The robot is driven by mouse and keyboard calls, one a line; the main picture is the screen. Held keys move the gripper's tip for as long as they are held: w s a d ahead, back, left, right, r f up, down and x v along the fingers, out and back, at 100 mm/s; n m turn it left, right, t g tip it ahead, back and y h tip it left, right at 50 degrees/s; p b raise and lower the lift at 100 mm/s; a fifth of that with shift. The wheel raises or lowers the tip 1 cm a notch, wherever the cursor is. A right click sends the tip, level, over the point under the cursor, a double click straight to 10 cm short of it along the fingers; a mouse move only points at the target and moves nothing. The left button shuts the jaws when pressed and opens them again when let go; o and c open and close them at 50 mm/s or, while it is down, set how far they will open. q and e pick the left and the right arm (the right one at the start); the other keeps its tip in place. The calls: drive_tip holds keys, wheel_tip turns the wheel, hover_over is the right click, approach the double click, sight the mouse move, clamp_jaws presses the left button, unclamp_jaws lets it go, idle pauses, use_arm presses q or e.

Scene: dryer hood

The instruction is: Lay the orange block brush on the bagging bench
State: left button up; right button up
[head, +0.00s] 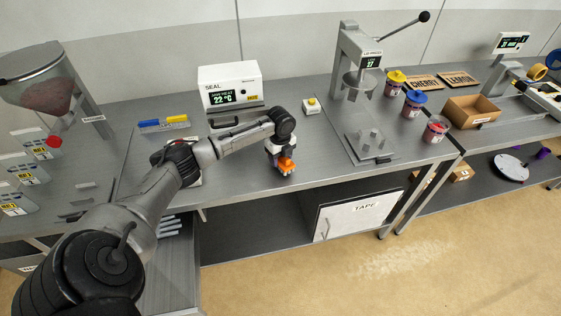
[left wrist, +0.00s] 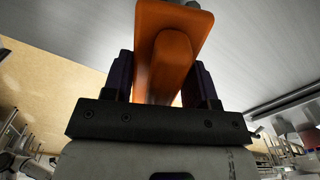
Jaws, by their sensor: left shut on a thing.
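My left gripper (head: 281,152) points down over the grey metal bench (head: 240,178), near its front edge. It is shut on the orange block brush (head: 287,166), which shows below the fingers. In the left wrist view the orange brush (left wrist: 172,52) sits between the two dark fingers of the left gripper (left wrist: 163,80). I cannot tell whether the brush touches the bench top. No readable label marks which bench is the bagging bench. My right gripper is not in view.
A cardboard box (head: 473,112) is on the right bench. Bench top beside the gripper is clear.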

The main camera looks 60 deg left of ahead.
use_arm(q)
drive_tip(key=shift+f, duration=1)
drive_tip(key=shift+f, duration=0.1)
drive_tip(key=o, duration=0.9)
drive_tip(key=shift+f, duration=0.1)
drive_tip(key=shift+o, duration=0.2)
